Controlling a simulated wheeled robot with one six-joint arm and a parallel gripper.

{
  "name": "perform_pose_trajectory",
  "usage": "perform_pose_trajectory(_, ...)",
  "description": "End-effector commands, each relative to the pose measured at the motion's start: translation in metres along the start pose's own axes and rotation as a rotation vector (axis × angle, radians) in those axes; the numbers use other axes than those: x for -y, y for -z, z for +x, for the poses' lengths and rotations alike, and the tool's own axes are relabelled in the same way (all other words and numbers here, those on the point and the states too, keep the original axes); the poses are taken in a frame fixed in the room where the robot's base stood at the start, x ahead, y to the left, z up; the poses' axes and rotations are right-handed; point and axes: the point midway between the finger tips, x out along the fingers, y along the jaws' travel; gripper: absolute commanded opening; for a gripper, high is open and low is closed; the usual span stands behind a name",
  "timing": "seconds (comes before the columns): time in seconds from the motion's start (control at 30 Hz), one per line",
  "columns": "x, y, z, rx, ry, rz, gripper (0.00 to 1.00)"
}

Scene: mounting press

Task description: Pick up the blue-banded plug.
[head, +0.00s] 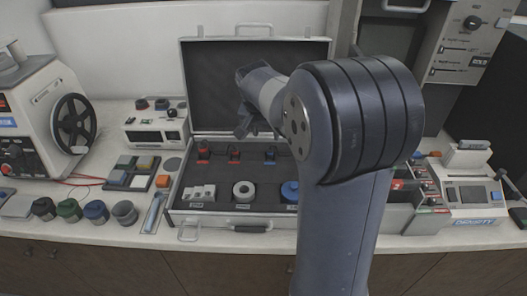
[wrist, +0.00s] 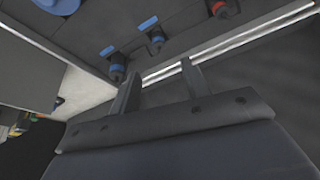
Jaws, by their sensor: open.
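A dark plug with a blue band (head: 270,153) stands in the back row of the open case, at the right end of what shows there. In the wrist view a blue-banded plug (wrist: 157,40) shows just beyond the gap between my fingertips. Another dark plug with blue (wrist: 117,68) shows beside my left finger. A red-banded plug (wrist: 222,10) is further right. My gripper (head: 244,128) is open and empty above the case, apart from the plugs. My fingers also show in the wrist view (wrist: 160,70). My arm hides the case's right part in the head view.
The open case (head: 225,222) holds red-banded plugs (head: 203,151), a white ring (head: 243,191), white blocks (head: 199,193) and a blue disc (head: 289,192). Its raised lid (head: 215,85) stands behind my gripper. Jars (head: 96,212) stand left, and a device (head: 475,196) right.

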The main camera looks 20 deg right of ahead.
Motion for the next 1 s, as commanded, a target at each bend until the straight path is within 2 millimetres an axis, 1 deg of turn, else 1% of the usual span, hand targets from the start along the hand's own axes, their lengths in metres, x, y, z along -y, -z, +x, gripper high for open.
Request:
perform_pose_trajectory(0.3,0.0,0.001,0.046,0.003,-0.003,0.004,0.45)
perform_pose_trajectory(0.53,-0.001,0.001,0.063,0.002,-0.003,0.004,0.45)
perform_pose_trajectory(0.8,-0.003,0.0,0.099,0.003,-0.002,0.002,0.45)
perform_pose_trajectory(0.9,-0.003,0.0,0.105,0.002,-0.002,0.003,0.45)
perform_pose_trajectory(1.0,-0.002,0.0,0.107,0.0,-0.001,0.003,0.45)
